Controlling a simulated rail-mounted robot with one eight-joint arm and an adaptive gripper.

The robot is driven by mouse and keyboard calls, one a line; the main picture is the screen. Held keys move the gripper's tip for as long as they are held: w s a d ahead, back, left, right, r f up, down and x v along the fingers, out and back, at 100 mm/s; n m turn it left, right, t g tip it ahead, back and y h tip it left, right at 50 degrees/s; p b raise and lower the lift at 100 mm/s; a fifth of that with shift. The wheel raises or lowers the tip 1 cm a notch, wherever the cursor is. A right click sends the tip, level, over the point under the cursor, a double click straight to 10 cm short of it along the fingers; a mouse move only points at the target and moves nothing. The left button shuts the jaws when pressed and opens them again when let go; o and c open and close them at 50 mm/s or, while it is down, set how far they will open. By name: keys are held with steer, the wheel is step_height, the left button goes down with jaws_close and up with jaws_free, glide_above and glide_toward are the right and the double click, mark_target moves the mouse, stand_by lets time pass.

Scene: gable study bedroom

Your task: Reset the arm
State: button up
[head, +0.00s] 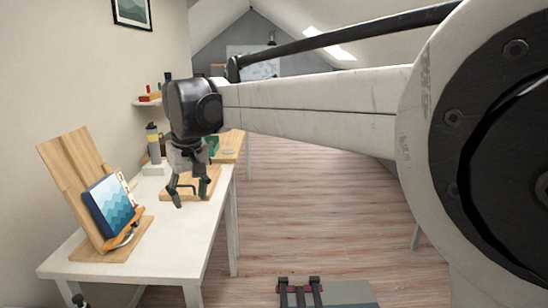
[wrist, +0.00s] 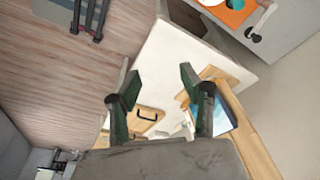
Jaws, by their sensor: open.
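My gripper (head: 190,201) hangs downward in the head view, above the right part of a white table (head: 172,228). Its two fingers are apart, with nothing visible between them. In the wrist view the gripper (wrist: 159,80) shows two green-padded fingers spread wide, with the white tabletop (wrist: 160,55) beyond them. My arm stretches across the head view from the right to the gripper. A wooden board (head: 205,190) lies on the table behind and below the fingers, partly hidden by them.
A wooden easel (head: 68,165) with a blue wave picture (head: 108,208) stands on the table, left of the gripper. A bottle (head: 153,146) stands near the wall, below a small shelf (head: 150,102). Wooden floor (head: 310,220) right of the table is largely clear.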

steer(key=s+d+m+t, duration=0.15)
steer(key=s+d, duration=0.35)
steer(key=d, duration=0.7)
steer(key=s+d+m+t, duration=0.1)
steer(key=s+d+m, duration=0.25)
steer(key=d, duration=0.95)
steer(key=s+d+f+m+t, duration=0.1)
steer(key=s+d+f, duration=0.4)
steer(key=s+d, duration=0.2)
steer(key=s+d+f+m+t+h, duration=0.1)
steer(key=s+d+f+m, duration=0.1)
steer(key=s+d+f, duration=0.4)
steer(key=s+d, duration=0.2)
steer(key=s, duration=0.1)
steer(key=shift+s+d, duration=0.2)
steer(key=shift+t, duration=0.25)
